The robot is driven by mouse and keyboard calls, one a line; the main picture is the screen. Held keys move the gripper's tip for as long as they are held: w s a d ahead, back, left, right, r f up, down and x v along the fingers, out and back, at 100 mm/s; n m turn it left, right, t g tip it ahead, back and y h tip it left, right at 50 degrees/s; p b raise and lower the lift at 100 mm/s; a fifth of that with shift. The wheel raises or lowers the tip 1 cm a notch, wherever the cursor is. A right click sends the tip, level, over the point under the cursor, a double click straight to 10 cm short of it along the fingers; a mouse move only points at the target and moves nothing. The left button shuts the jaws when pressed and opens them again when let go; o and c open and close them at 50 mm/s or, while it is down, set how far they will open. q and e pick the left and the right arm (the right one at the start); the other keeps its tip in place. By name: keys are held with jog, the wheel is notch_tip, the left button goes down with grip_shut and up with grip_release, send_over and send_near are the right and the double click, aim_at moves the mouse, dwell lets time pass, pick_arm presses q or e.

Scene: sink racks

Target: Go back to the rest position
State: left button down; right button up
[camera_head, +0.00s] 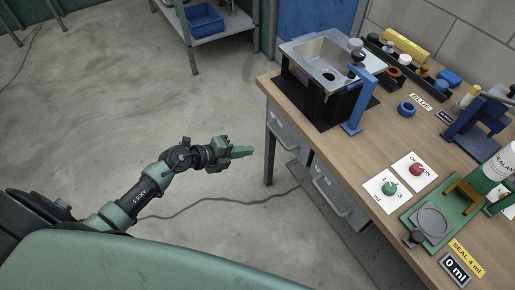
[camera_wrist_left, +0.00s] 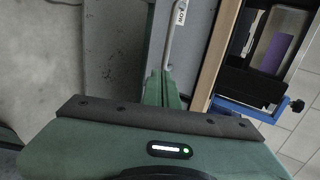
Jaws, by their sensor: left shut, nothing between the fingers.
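My left gripper (camera_head: 238,152) is green and reaches out over the bare floor, left of the workbench. Its fingers are shut with nothing between them, and it touches nothing. In the left wrist view, the closed fingers (camera_wrist_left: 163,90) show in front of the bench's drawer side. My right gripper is not in view.
The wooden workbench (camera_head: 385,150) carries a metal sink (camera_head: 326,58) in a black stand, a blue stand (camera_head: 360,95), a blue ring (camera_head: 406,109) and a green scale (camera_head: 432,220). A shelf with a blue bin (camera_head: 205,20) stands behind. The floor (camera_head: 110,110) is clear except a cable.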

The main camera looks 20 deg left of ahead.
pick_arm(q)
jog(key=s+a+f+n+y, duration=0.2)
jog(key=s+f+n, duration=0.3)
jog(key=f, duration=0.3)
jog(key=s+a+f+n+y, duration=0.2)
jog(key=s+f+n, duration=0.3)
jog(key=f, duration=0.4)
jog(key=s+a+f+n+y, duration=0.2)
jog(key=s+f+n, duration=0.2)
jog(key=f+n, duration=0.3)
jog(key=s+d+f+n+g, duration=0.1)
jog(key=s+f, duration=0.4)
jog(key=s, duration=0.5)
jog(key=s+d+f+n+g+y, duration=0.1)
jog(key=s+f+g, duration=0.4)
jog(key=s, duration=0.5)
jog(key=s+d+f+n+g, duration=0.2)
jog(key=s+f, duration=0.4)
jog(key=s, duration=0.4)
jog(key=shift+d+n+g+y, duration=0.35)
jog(key=shift+d+n, duration=0.25)
jog(key=shift+n, duration=0.5)
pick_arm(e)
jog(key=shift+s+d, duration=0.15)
